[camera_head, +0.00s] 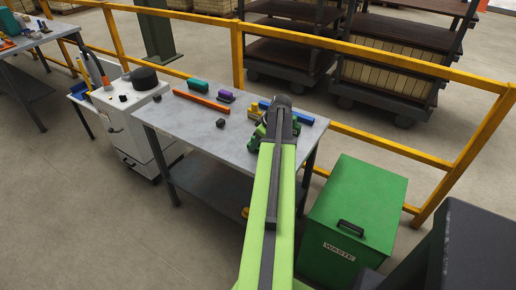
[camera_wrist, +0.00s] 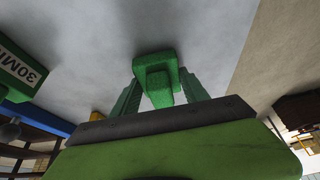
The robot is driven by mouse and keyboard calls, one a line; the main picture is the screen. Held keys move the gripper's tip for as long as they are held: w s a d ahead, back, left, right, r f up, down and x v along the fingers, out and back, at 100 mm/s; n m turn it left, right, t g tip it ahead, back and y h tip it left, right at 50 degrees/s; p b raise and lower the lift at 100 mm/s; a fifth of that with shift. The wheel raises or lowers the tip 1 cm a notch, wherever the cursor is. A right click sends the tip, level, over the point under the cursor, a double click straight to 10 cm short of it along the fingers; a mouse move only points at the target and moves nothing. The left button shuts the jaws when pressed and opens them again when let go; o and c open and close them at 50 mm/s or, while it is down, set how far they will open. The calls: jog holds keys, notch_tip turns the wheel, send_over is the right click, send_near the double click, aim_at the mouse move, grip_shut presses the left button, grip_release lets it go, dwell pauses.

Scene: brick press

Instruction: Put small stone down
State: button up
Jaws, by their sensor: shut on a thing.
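My gripper (camera_wrist: 160,78) is shut on a green, rough-surfaced, blocky piece (camera_wrist: 157,87) in the wrist view. The piece sits between the two green fingers, over the grey table top (camera_wrist: 100,50). I cannot tell whether it touches the table, or whether it is the small stone. In the head view my arm hides most of the gripper, which is over the right part of the grey table (camera_head: 188,122). Two small dark lumps, a front one (camera_head: 221,123) and a left one (camera_head: 157,98), lie on that table.
An orange bar (camera_head: 201,101), a green block (camera_head: 199,86), a purple block (camera_head: 225,97), a yellow block (camera_head: 255,113) and a blue bar (camera_head: 297,114) lie on the table. A green waste bin (camera_head: 350,205) stands at right. The table's front left is clear.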

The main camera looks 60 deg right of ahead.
jog(key=shift+f, duration=0.3)
jog(key=o, duration=1.6)
jog(key=shift+r, duration=0.1)
jog(key=shift+s+r+p, duration=0.1)
jog(key=shift+r+p, duration=0.35)
jog(key=shift+p, duration=0.1)
jog(key=p+v, duration=1)
jog(key=v, duration=0.1)
jog(key=shift+s+r, duration=0.15)
jog(key=shift+r, duration=0.05)
